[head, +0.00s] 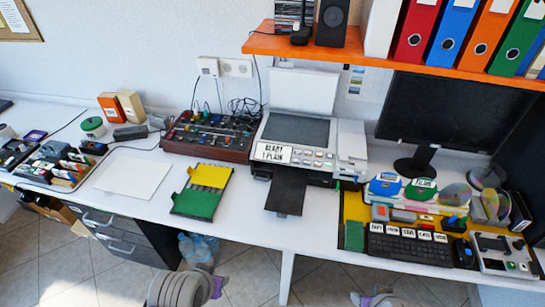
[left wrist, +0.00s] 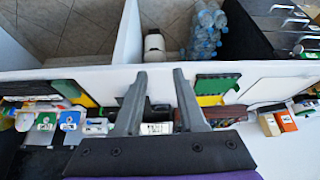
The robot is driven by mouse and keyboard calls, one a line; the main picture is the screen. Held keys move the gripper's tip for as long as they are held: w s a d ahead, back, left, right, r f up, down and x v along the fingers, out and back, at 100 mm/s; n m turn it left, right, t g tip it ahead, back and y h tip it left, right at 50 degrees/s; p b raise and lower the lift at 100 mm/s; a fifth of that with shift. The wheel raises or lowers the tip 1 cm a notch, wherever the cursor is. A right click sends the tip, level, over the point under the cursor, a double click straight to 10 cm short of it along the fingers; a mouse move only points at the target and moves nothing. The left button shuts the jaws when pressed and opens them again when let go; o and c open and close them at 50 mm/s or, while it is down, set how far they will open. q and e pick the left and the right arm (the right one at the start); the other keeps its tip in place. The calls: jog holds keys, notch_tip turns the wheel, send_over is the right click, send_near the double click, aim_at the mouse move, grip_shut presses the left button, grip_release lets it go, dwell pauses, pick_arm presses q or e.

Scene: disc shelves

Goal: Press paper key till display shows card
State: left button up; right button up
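The printer (head: 300,130) stands on the white desk with its lid raised. Its display (head: 272,153) reads "READY 1 PLAIN". Several small keys (head: 318,158), some coloured, sit just right of the display; their labels are too small to read, so I cannot tell which is the paper key. In the left wrist view the display (left wrist: 156,128) shows between my fingers, upside down. My left gripper (left wrist: 159,75) is open and empty, its fingers well apart. In the head view only parts of my arms show at the bottom edge. My right gripper is not in view.
A black tray (head: 287,190) juts from the printer's front. A green and yellow folder (head: 202,190) and white paper (head: 126,177) lie left. A control box (head: 212,135) stands beside the printer. A keyboard (head: 410,245) and discs are right. An orange shelf (head: 350,50) hangs above.

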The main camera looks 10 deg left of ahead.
pick_arm(q)
grip_shut()
dwell(1.6)
